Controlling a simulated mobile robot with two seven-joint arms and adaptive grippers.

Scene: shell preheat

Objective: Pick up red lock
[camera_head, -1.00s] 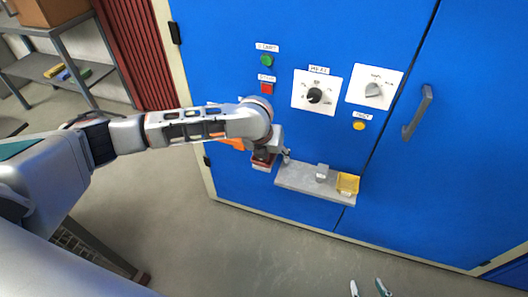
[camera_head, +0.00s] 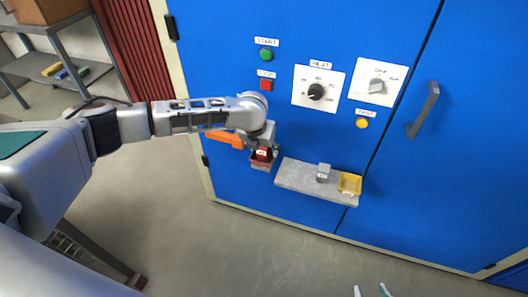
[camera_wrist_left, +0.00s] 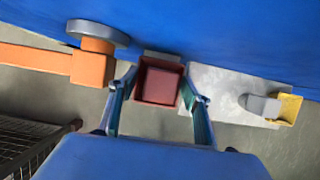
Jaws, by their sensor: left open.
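The red lock (camera_head: 262,154) shows as a small red block with a pale label in the head view. It sits in or just above a dark red bin (camera_head: 261,165) on the blue cabinet front, left of the grey shelf. In the left wrist view a red square (camera_wrist_left: 160,87) shows inside the bin, probably the lock's top. My left gripper (camera_head: 263,147) is open above the bin. In the left wrist view its fingers (camera_wrist_left: 160,88) stand on either side of the red square, with gaps.
A grey shelf (camera_head: 293,176) right of the bin carries a grey lock (camera_head: 323,172) and a yellow bin (camera_head: 349,184). An orange handle (camera_head: 225,138) sticks out left of the gripper. Buttons and dials are above. The floor in front is clear.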

